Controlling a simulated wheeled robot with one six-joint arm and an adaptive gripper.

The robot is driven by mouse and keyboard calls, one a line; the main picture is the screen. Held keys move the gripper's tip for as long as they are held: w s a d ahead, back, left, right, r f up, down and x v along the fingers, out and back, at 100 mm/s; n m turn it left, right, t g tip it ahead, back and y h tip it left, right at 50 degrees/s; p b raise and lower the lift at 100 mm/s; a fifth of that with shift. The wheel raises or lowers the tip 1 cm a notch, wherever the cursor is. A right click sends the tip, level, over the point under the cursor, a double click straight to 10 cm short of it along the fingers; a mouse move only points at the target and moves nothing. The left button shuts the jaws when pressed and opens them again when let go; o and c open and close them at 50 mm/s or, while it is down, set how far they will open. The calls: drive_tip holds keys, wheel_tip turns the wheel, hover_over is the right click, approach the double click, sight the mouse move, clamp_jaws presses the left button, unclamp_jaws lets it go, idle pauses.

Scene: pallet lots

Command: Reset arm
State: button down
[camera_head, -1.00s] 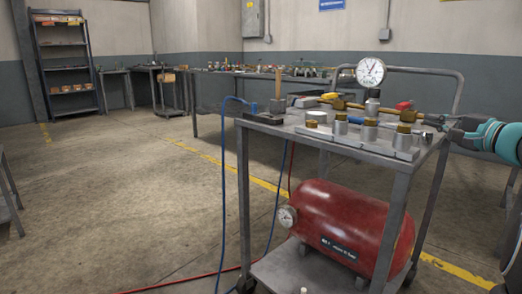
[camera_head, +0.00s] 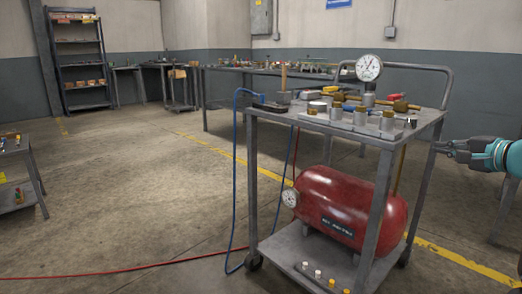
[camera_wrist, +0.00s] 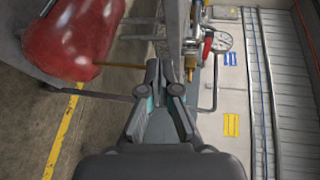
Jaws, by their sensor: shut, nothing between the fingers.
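My gripper (camera_head: 446,148) is at the right edge of the head view, beside the right side of a grey metal cart and a little below its top. Its fingers are together with nothing between them. In the wrist view my gripper (camera_wrist: 163,72) also shows shut, with the view turned sideways. The cart's top (camera_head: 427,122) carries brass and metal fittings (camera_head: 360,115) and a round pressure gauge (camera_head: 369,67). A red air tank (camera_head: 350,205) lies on the cart's lower shelf. The tank (camera_wrist: 75,35) also shows in the wrist view.
A blue hose (camera_head: 235,170) hangs from the cart's left side. A red hose (camera_head: 130,272) runs along the floor. A small table (camera_head: 25,160) stands at the left edge. Long benches and a shelf rack (camera_head: 78,60) stand at the back. The floor at left centre is clear.

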drive_tip(key=s+a+f+n+g+h+p, duration=0.25)
drive_tip(key=s+a+f+n+g, duration=0.25)
drive_tip(key=s+a+f+g, duration=0.65)
drive_tip(key=s+a+n+t+h+p, duration=0.2)
drive_tip(key=s+a+n+p, duration=0.6)
drive_tip(key=s+a, duration=0.9)
drive_tip(key=shift+s+a+r+n, duration=0.15)
drive_tip(key=shift+a+n, duration=0.05)
drive_tip(key=shift+n, duration=0.7)
